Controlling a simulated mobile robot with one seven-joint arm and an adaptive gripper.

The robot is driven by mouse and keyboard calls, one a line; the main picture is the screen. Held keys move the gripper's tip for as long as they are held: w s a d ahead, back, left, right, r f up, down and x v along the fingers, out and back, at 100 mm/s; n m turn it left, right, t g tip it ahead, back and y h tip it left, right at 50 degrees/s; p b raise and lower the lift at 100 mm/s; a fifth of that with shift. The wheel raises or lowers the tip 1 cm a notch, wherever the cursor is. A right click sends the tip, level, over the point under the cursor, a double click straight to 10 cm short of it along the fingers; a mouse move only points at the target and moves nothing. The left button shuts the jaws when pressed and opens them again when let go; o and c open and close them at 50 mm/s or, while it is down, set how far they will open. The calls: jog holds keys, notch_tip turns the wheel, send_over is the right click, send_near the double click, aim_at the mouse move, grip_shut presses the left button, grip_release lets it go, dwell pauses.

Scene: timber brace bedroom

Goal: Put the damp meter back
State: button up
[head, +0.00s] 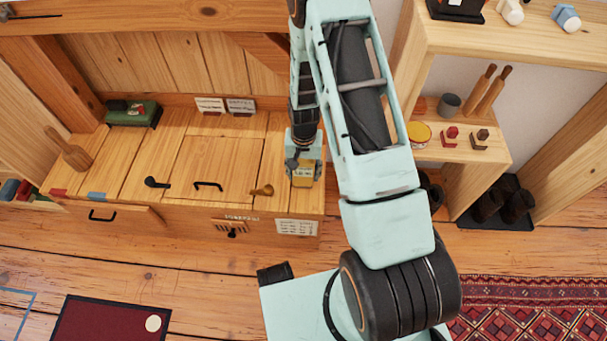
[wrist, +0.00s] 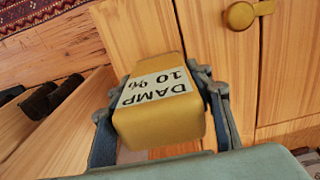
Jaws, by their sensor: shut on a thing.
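The damp meter (wrist: 158,100) is a yellow block with a white label reading "DAMP 10 %". My gripper (wrist: 160,110) is shut on it, with one finger along each side in the wrist view. In the head view the damp meter (head: 303,175) shows at the tip of my gripper (head: 304,165), over the right end of the wooden bench (head: 180,150). I cannot tell whether its underside touches the bench top. Part of it is hidden by my gripper.
A brass knob (head: 262,190) and dark handle (head: 208,185) are on the bench top to the left. A green box (head: 133,114) and wooden mallet (head: 70,150) stand further left. Shelves (head: 470,145) with mugs and stamps stand to the right. Dark boots (head: 500,203) stand below.

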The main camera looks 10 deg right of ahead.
jog(key=shift+r, duration=0.1)
jog(key=shift+f, duration=0.25)
jog(key=o, duration=1.2)
jog(key=shift+c, duration=0.2)
jog(key=shift+r, duration=0.2)
notch_tip(320, 180, up, 12)
jog(key=p, duration=0.4)
